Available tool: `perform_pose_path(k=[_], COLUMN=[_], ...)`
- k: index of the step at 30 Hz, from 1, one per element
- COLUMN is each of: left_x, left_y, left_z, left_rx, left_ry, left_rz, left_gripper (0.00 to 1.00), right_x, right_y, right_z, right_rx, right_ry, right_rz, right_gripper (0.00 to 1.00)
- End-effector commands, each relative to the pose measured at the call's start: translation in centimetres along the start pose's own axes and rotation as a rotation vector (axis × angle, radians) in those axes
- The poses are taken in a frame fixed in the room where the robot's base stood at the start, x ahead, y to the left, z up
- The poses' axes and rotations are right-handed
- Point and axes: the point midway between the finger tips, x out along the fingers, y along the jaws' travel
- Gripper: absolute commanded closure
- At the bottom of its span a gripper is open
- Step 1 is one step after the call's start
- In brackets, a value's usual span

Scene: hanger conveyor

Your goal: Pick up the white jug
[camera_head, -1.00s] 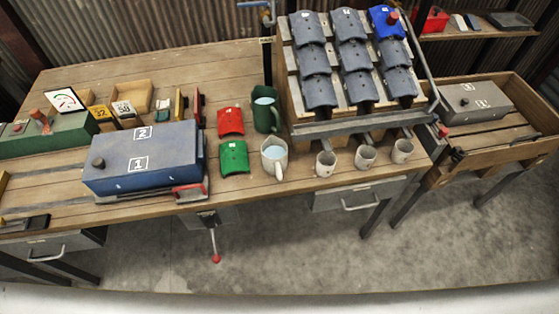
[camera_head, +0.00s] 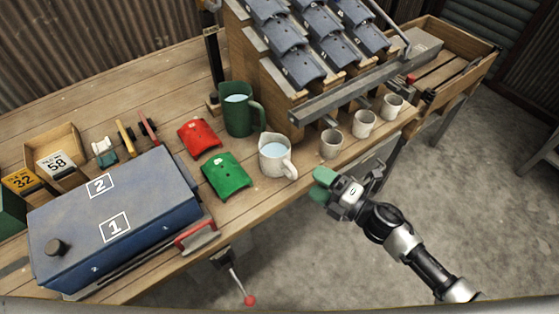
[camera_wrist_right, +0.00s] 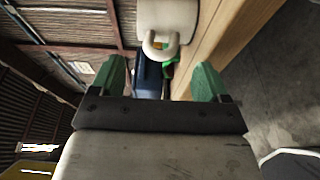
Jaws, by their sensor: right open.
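The white jug (camera_head: 272,157) stands upright on the wooden workbench, with light blue liquid inside and its handle toward the front right. My right gripper (camera_head: 318,184) is just to the right of the jug and its handle, apart from it, at the bench's front edge. In the right wrist view the white jug (camera_wrist_right: 168,22) shows straight ahead with its handle facing me. The gripper's green fingers (camera_wrist_right: 157,80) are spread apart with nothing between them. My left gripper is not in view.
A green jug (camera_head: 237,112) stands behind the white jug. A green plate (camera_head: 225,177) and a red plate (camera_head: 198,137) lie to its left. Several small white cups, such as the nearest cup (camera_head: 331,144), stand to its right below the rack (camera_head: 330,82). A blue box (camera_head: 150,200) is at left.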

Motion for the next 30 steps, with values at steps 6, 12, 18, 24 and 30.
perform_pose_path(k=[6,12,18,24,30], left_x=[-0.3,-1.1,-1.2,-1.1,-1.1], left_y=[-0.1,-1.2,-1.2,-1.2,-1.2], left_z=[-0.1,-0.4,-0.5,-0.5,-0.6], left_rx=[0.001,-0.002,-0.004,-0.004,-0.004], left_ry=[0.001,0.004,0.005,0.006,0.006], left_rz=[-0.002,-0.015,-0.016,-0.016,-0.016], left_gripper=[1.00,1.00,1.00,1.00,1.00], right_x=[2.0,4.8,6.9,7.0,7.0], right_y=[0.1,0.4,0.1,0.0,0.1], right_z=[-0.1,-0.6,-0.6,-0.6,-0.6], right_rx=[0.001,0.003,0.003,0.003,0.003], right_ry=[-0.001,-0.001,-0.003,-0.003,-0.003], right_rz=[0.000,0.002,0.000,-0.002,-0.001], right_gripper=[0.24,0.24,0.24,0.24,0.47])
